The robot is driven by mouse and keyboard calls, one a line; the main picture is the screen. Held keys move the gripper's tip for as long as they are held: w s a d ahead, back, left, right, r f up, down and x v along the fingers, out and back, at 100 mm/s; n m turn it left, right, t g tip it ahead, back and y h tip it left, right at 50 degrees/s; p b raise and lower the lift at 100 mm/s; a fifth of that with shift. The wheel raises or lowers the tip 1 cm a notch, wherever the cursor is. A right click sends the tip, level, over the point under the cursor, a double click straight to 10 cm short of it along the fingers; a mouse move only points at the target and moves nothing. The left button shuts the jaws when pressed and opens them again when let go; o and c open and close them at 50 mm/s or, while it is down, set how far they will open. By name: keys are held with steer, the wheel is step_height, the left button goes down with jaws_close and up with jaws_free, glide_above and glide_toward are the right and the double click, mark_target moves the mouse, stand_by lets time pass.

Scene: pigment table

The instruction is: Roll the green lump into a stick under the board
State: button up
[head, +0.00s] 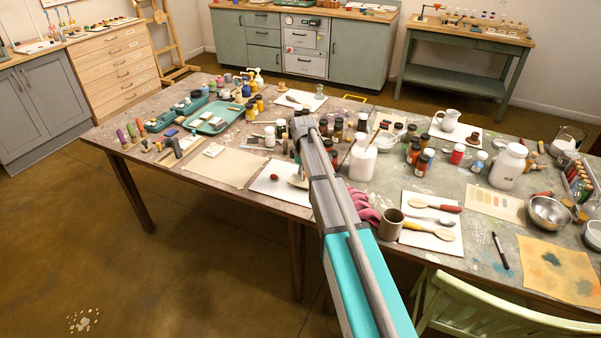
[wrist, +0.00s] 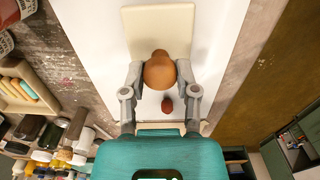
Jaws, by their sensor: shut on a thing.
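In the wrist view my gripper (wrist: 160,76) is shut on the round brown knob (wrist: 160,72) of a flat cream board (wrist: 142,25). The board is over a white sheet (wrist: 210,35); I cannot tell whether it touches anything beneath it. A small dark red lump (wrist: 167,104) lies on the sheet just beside the board. It also shows in the head view (head: 274,177), left of my arm. A bit of the board's pale edge (head: 296,182) shows there too. My arm hides the gripper in the head view. I see no green lump; anything under the board is hidden.
A mug (head: 391,224) stands near the front edge. A bare beige sheet (head: 222,168) lies to the left. A wooden tray of coloured sticks (wrist: 22,95) shows in the wrist view.

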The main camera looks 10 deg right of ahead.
steer(key=shift+s+a, duration=0.25)
steer(key=shift+s, duration=0.2)
steer(key=shift+s+a, duration=0.1)
steer(key=shift+s+a, duration=0.3)
steer(key=shift+s, duration=0.15)
stand_by(0.6)
steer(key=shift+s+a, duration=0.4)
steer(key=shift+s, duration=0.2)
steer(key=shift+w, duration=0.1)
steer(key=shift+w+d, duration=0.4)
steer(key=shift+w, duration=0.15)
steer(key=shift+w, duration=0.1)
stand_by(0.4)
